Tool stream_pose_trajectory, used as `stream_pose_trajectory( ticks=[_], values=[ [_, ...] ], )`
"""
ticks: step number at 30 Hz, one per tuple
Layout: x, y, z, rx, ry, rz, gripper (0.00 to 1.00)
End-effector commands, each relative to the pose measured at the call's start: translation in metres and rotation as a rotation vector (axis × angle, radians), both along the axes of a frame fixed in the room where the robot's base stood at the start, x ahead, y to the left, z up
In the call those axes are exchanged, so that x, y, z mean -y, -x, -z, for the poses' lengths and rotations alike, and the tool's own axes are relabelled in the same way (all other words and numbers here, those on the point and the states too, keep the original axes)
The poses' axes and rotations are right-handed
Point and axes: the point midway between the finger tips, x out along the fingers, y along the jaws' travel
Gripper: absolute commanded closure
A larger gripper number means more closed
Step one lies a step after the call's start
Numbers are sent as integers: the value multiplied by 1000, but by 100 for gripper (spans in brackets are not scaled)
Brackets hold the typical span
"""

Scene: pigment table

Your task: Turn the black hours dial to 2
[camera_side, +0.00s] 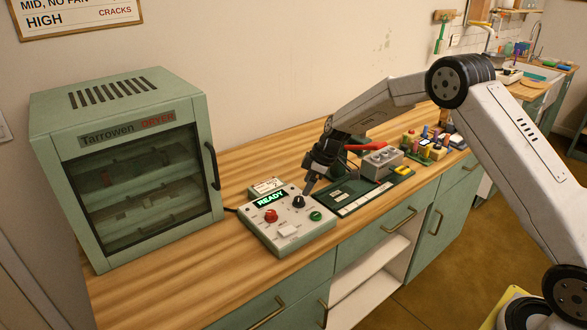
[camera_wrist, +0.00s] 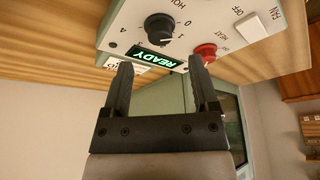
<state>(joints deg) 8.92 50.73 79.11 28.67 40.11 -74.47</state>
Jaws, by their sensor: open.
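The black hours dial (camera_side: 299,202) is a round knob on the pale control box (camera_side: 264,238). In the wrist view the dial (camera_wrist: 158,27) is at the top, with 0 and 1 printed to its right. Which number it points at is hard to tell. My gripper (camera_side: 309,186) is close to the dial in the side view, reaching down toward the box. In the wrist view my gripper (camera_wrist: 161,64) is open, its two fingers apart with nothing between them, and the dial lies beyond the fingertips. Contact with the dial is not visible.
The box also has a lit READY display (camera_side: 270,199), a red knob (camera_side: 271,215), a green button (camera_side: 316,216) and a white FAN switch (camera_wrist: 250,27). The green dryer (camera_side: 215,205) stands left. A grey block (camera_side: 382,162) and dark tray (camera_side: 352,190) are right.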

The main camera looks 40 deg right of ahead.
Motion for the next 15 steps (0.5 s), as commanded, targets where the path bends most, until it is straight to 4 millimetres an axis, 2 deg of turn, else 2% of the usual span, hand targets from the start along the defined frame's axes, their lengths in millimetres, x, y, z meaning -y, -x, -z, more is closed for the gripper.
stream_pose_trajectory(
  ticks=[6,15],
  values=[
    [-8,-7,25,-2,-1,-1,24],
    [-13,-13,45,0,0,1,24]
  ],
)
